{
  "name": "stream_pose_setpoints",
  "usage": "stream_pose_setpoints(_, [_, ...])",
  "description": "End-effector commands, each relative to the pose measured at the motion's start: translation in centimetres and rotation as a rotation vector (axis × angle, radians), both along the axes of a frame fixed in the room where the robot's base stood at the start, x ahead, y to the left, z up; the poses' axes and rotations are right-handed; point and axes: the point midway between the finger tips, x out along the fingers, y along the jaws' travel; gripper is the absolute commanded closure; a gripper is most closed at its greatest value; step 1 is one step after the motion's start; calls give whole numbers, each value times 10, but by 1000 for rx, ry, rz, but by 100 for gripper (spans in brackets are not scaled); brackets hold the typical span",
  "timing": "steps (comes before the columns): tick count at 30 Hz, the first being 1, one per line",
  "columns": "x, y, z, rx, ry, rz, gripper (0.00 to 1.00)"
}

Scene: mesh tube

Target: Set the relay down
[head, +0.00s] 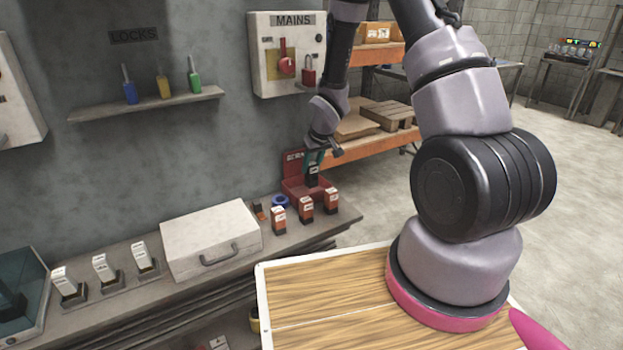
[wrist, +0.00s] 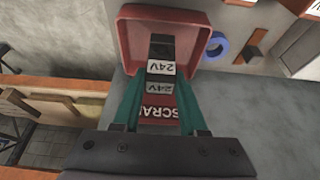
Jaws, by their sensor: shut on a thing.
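My gripper (head: 314,158) has green fingers, shut on a dark relay (head: 313,176) with a pale label. In the wrist view, the fingers (wrist: 160,78) close on both sides of the relay (wrist: 161,68), whose white label reads 24V. The relay is at the red scrap bin (head: 291,184), in front of its lettered back panel. The wrist view shows the relay within the outline of the bin (wrist: 131,32). I cannot tell whether its underside touches the bin floor.
A white case (head: 211,240) and white-topped relays in sockets (head: 104,268) are farther left. The grey wall rises close behind.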

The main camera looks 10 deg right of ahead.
Motion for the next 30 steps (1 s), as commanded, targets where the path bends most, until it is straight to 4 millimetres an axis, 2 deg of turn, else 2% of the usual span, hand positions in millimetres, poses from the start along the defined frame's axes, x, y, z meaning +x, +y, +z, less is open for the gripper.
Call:
stream_pose_setpoints(11, [0,1,-47,0,0,3,100])
stream_pose_setpoints(23, [0,1,-52,1,-2,2,100])
stream_pose_setpoints(24, [0,1,-51,1,-2,2,47])
stream_pose_setpoints(25, [0,1,-51,1,-2,2,35])
stream_pose_setpoints(26, [0,1,-51,1,-2,2,28])
stream_pose_setpoints(30, [0,1,-51,1,-2,2,28])
